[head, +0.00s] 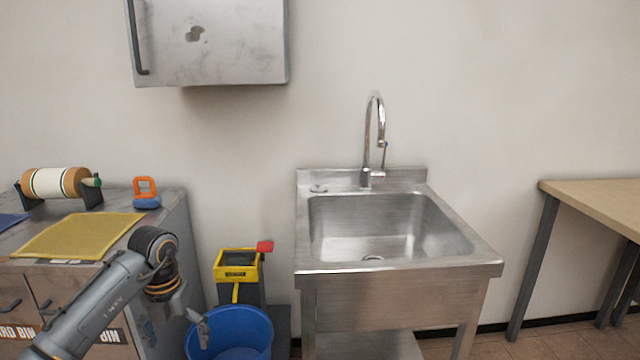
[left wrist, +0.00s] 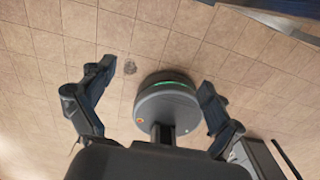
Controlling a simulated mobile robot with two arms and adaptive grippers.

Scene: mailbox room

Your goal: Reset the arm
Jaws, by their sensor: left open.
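My left arm comes in from the lower left in the head view, bent at an orange-banded joint. My left gripper (head: 201,329) hangs down in front of the blue bucket (head: 255,325) and partly covers it. In the left wrist view my left gripper (left wrist: 156,82) has its two fingers spread wide with nothing between them. Beyond the fingers I see tiled floor and my own round base. My right gripper is in neither view.
A steel sink (head: 400,268) stands at the centre. The grey cabinet (head: 182,215) at left holds a yellow mat (head: 80,235), a roll (head: 55,182) and an orange-and-blue item (head: 146,193). A yellow mop wringer (head: 238,264) stands behind the bucket. A wooden table (head: 600,198) is at right.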

